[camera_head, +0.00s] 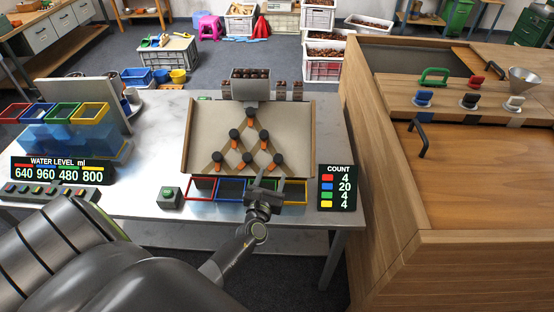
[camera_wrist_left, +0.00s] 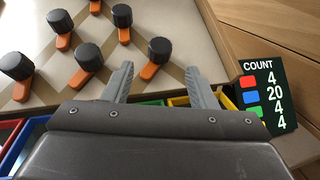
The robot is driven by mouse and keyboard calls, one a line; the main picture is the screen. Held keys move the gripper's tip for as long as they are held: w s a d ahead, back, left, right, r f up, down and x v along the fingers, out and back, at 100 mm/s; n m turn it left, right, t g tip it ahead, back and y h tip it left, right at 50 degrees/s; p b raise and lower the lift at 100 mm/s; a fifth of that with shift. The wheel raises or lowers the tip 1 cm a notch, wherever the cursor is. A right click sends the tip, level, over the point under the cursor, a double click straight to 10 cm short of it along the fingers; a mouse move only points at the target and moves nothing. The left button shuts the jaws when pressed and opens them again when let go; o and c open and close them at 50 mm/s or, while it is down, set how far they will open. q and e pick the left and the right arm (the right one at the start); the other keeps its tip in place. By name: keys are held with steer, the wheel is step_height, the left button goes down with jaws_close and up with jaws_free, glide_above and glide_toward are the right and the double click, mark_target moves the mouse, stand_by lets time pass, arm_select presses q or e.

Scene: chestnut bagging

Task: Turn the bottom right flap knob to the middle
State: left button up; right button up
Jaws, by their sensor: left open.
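The sloped board (camera_head: 200,130) carries several black flap knobs with orange pointers, set in a triangle. The bottom right flap knob (camera_head: 278,158) is at the right end of the lowest row. It also shows in the left wrist view (camera_wrist_left: 159,47), its orange pointer (camera_wrist_left: 150,71) aimed down and slightly left. My left gripper (camera_head: 268,178) is open at the board's lower edge. In the left wrist view its two fingers (camera_wrist_left: 158,70) point toward this knob, one on each side of its line. My right gripper is out of view.
Red, blue, green and yellow bins (camera_head: 294,196) sit below the board, partly behind my gripper. A count sign (camera_head: 338,187) stands at the right, reading 4, 20, 4, 4. A green button box (camera_head: 170,198) is at the left. A chestnut hopper (camera_head: 250,84) is above.

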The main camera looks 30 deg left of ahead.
mark_target(277, 163)
arm_select(q)
steer(key=x, duration=0.7)
steer(key=shift+w+f, duration=0.1)
steer(key=shift+w, duration=0.1)
steer(key=c, duration=1)
steer(key=shift+o, duration=0.2)
